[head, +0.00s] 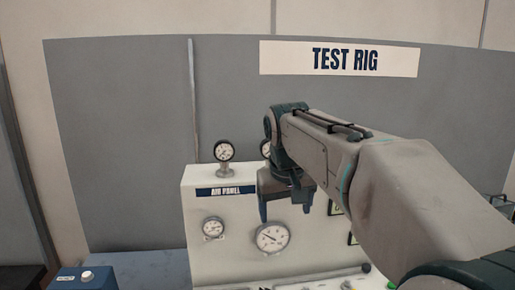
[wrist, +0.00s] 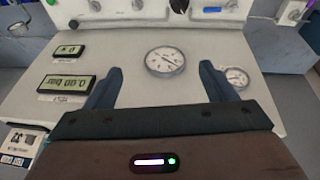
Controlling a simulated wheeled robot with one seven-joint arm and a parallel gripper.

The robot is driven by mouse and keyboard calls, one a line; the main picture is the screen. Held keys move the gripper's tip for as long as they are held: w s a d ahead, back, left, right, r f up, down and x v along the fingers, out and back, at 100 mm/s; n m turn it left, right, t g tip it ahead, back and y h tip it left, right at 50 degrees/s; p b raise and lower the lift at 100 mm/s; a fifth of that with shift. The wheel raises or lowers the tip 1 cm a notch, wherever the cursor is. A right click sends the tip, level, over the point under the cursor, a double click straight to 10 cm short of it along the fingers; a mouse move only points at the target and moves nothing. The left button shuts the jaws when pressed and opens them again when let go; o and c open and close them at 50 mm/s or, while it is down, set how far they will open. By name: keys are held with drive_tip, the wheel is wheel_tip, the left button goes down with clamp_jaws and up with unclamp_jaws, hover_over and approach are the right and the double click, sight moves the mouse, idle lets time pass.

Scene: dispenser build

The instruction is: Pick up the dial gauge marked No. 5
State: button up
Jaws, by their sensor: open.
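Several round white dial gauges show, and I cannot read a No. 5 on any of them. In the head view a large gauge (head: 272,237) and a smaller gauge (head: 213,228) sit on the front of the white air panel; another gauge (head: 224,151) stands on its top edge. One more top gauge (head: 265,148) is mostly hidden behind my arm. My gripper (head: 285,208) is open and empty, pointing down in front of the panel above the large gauge. In the wrist view the large gauge (wrist: 165,61) appears between the fingertips (wrist: 160,70), with the smaller gauge (wrist: 237,77) beyond one finger.
The air panel (head: 197,267) carries two digital displays (wrist: 68,88) beside the large gauge. Knobs (wrist: 138,5) line one edge of it. A blue box (head: 86,278) stands at lower left. A grey board with a TEST RIG sign (head: 339,59) stands behind.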

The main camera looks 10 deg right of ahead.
drive_tip(key=w+a+r+p, duration=0.1)
drive_tip(key=w+r+p, duration=0.6)
drive_tip(key=w+r, duration=1.05)
drive_tip(key=shift+m+t+h, duration=0.3)
drive_tip(key=shift+t+h, duration=0.1)
drive_tip(key=shift+s+b+x, duration=0.2)
drive_tip(key=shift+b+x, duration=0.6)
drive_tip(key=shift+x, duration=2.25)
drive_tip(key=shift+s+b+x, duration=0.2)
drive_tip(key=shift+b+x, duration=0.55)
drive_tip(key=shift+x, duration=2.3)
drive_tip(key=shift+f, duration=0.1)
drive_tip(key=c, duration=1.2)
